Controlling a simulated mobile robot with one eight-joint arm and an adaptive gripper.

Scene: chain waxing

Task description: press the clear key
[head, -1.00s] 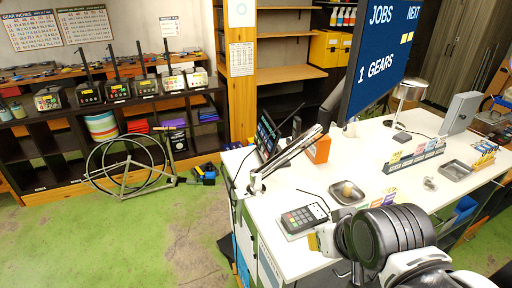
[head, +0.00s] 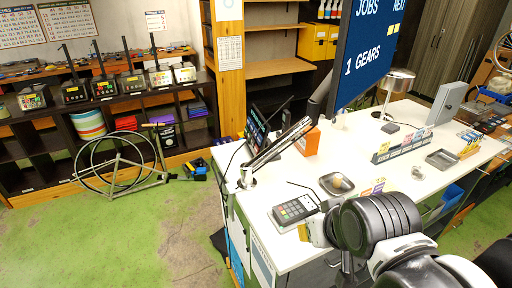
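A dark card-reader-like keypad (head: 295,209) with rows of small keys lies on the white bench near its front left corner. The key labels are too small to read, so I cannot tell which is the clear key. My gripper (head: 306,233) is beside the keypad's right front edge, mostly hidden behind my own dark, rounded arm link. A yellowish part shows at its end, close to the keypad. I cannot tell whether it touches the keypad or whether its fingers are open or shut.
A metal tray (head: 336,184) with a small tan object is behind the keypad.

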